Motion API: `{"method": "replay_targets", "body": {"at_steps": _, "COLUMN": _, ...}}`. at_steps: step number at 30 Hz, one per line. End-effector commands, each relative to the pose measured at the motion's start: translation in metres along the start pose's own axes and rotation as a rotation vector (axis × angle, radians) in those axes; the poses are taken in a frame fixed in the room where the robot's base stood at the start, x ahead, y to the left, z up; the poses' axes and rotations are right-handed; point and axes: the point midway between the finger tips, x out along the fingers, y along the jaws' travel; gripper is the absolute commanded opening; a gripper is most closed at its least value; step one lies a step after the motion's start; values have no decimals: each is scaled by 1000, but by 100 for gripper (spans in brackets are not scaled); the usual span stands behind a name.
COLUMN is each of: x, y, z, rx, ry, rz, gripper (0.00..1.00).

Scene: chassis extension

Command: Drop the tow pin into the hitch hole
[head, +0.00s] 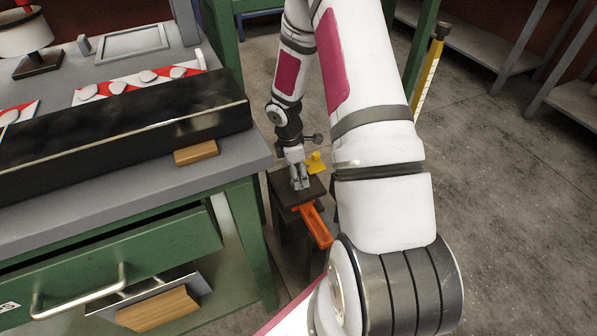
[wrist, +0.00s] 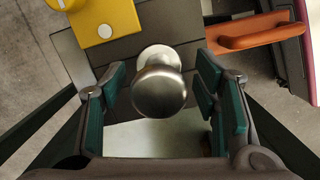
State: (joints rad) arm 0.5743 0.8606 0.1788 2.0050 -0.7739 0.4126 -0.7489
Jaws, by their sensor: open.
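The tow pin (wrist: 159,92) shows in the wrist view as a shiny metal rounded knob with a second rounded metal part just beyond it. It stands between the spread fingers of my gripper (wrist: 162,103), with a gap on both sides. My gripper (head: 300,184) points down over a small dark stand (head: 283,190) beside the workbench in the head view. The pin cannot be made out clearly there. What lies beneath the knob is hidden, and I cannot identify the hitch hole in either view.
A yellow block (wrist: 104,22) and an orange handle-like bar (wrist: 255,31) lie near the pin; an orange piece (head: 315,225) also shows in the head view. The green workbench (head: 245,235) with a long black beam (head: 120,125) stands close on the left. Open floor is at right.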

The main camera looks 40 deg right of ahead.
Motion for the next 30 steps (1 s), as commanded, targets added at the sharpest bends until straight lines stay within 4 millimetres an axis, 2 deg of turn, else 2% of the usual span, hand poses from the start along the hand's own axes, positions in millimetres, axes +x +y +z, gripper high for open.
{"method": "replay_targets", "body": {"at_steps": 5, "x": -17, "y": 2, "z": 0, "rx": 0, "ry": 1, "rz": 5, "gripper": 56}}
{"method": "replay_targets", "body": {"at_steps": 15, "x": -85, "y": 2, "z": 0, "rx": 2, "ry": 1, "rz": 6, "gripper": 56}}
{"method": "replay_targets", "body": {"at_steps": 19, "x": -104, "y": 1, "z": 0, "rx": 1, "ry": 0, "rz": 5, "gripper": 56}}
{"method": "replay_targets", "body": {"at_steps": 24, "x": -118, "y": 1, "z": 0, "rx": 1, "ry": 0, "rz": 3, "gripper": 56}}
{"method": "replay_targets", "body": {"at_steps": 30, "x": -120, "y": 1, "z": 0, "rx": 0, "ry": 0, "rz": 2, "gripper": 56}}
